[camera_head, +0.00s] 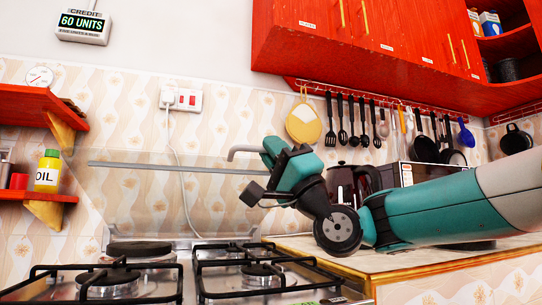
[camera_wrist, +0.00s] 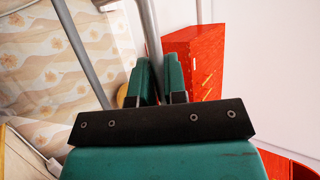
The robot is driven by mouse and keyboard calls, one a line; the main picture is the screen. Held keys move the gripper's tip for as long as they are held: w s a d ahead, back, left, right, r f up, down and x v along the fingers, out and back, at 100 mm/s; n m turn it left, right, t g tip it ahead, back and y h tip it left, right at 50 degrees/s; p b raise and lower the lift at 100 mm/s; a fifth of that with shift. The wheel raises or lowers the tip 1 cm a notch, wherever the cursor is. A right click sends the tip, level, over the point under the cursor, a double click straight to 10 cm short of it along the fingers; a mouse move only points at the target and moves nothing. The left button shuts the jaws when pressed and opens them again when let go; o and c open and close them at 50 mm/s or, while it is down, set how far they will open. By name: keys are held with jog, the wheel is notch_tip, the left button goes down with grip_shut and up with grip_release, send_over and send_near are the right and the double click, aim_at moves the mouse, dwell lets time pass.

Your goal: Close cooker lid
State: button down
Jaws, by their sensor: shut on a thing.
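The cooker lid (camera_head: 170,167) stands raised behind the hob. It looks like a clear panel with a thin grey metal top edge, and the wall tiles show through it. My gripper (camera_head: 269,152) is at the right end of this edge, beside a bent grey tube (camera_head: 240,149). In the wrist view my gripper (camera_wrist: 158,75) has both teal fingers closed around a grey metal bar (camera_wrist: 150,28), which seems to be part of the lid. The exact contact is hidden in the head view.
The hob (camera_head: 140,288) with black pan supports lies below the lid, and its top looks clear. Utensils hang from a red rail (camera_head: 375,93). Red shelves (camera_head: 35,100) are at the left.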

jog(key=c, duration=1.4)
grip_release()
jog(key=shift+c, duration=0.2)
jog(key=b+v, duration=0.7)
jog(key=v, duration=0.5)
